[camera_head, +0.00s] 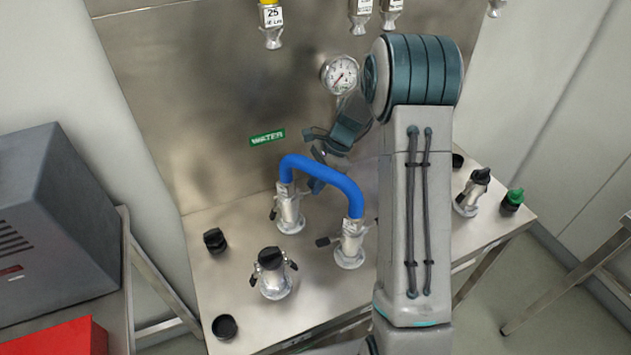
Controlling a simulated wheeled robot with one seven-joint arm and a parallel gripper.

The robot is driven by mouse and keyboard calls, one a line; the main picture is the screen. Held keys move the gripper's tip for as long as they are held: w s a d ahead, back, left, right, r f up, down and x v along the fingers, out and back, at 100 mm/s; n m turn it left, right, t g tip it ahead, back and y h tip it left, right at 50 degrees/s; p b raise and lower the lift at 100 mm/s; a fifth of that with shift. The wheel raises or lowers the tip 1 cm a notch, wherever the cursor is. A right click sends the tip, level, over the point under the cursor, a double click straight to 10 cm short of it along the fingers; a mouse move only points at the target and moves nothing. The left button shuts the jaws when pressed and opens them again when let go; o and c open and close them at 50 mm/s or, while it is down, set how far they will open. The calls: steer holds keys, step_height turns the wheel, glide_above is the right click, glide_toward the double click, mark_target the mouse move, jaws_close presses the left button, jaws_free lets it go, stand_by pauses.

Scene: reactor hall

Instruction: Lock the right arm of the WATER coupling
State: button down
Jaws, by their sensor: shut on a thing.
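The WATER coupling (290,213) is a silver fitting standing on the steel bench below the green WATER label (267,138). One end of the blue hose (322,172) sits on its top. Its left arm (273,213) hangs down along its side. My gripper (317,186) is just right of the coupling, behind the hose arch, its fingers pointing down. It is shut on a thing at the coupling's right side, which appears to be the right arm. The hose hides the fingertips and that arm, so its angle cannot be told.
The hose's other end sits on a second silver coupling (350,246), its left arm sticking out. A black-capped coupling (272,274) stands in front. A pressure gauge (340,75) is on the back panel. My arm covers the bench's right middle. Another capped coupling (471,193) stands right.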

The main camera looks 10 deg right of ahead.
steer(key=f+y, duration=0.1)
steer(key=y+b, duration=0.1)
steer(key=y, duration=0.1)
steer(key=shift+w+d+f+g, duration=0.1)
steer(key=shift+d+f+g, duration=0.2)
steer(key=shift+d+f, duration=0.1)
steer(key=f+y, duration=0.1)
steer(key=y+b, duration=0.1)
steer(key=y, duration=0.1)
steer(key=shift+f+g+y, duration=0.3)
steer(key=shift+f+g, duration=0.05)
steer(key=shift+g, duration=0.05)
steer(key=y, duration=0.1)
steer(key=f+y+b, duration=0.2)
steer(key=y, duration=0.1)
steer(key=shift+a+g, duration=0.25)
steer(key=shift+g, duration=0.15)
steer(key=shift+a+f+g+y+b, duration=0.15)
steer(key=shift+a+f+y+b, duration=0.1)
steer(key=shift+y+b, duration=0.4)
steer(key=shift+a+f+g+y+b, duration=0.2)
steer(key=shift+f+y+b, duration=0.1)
steer(key=shift+y, duration=0.55)
steer(key=c, duration=1.3)
jaws_free()
steer(key=shift+r, duration=0.1)
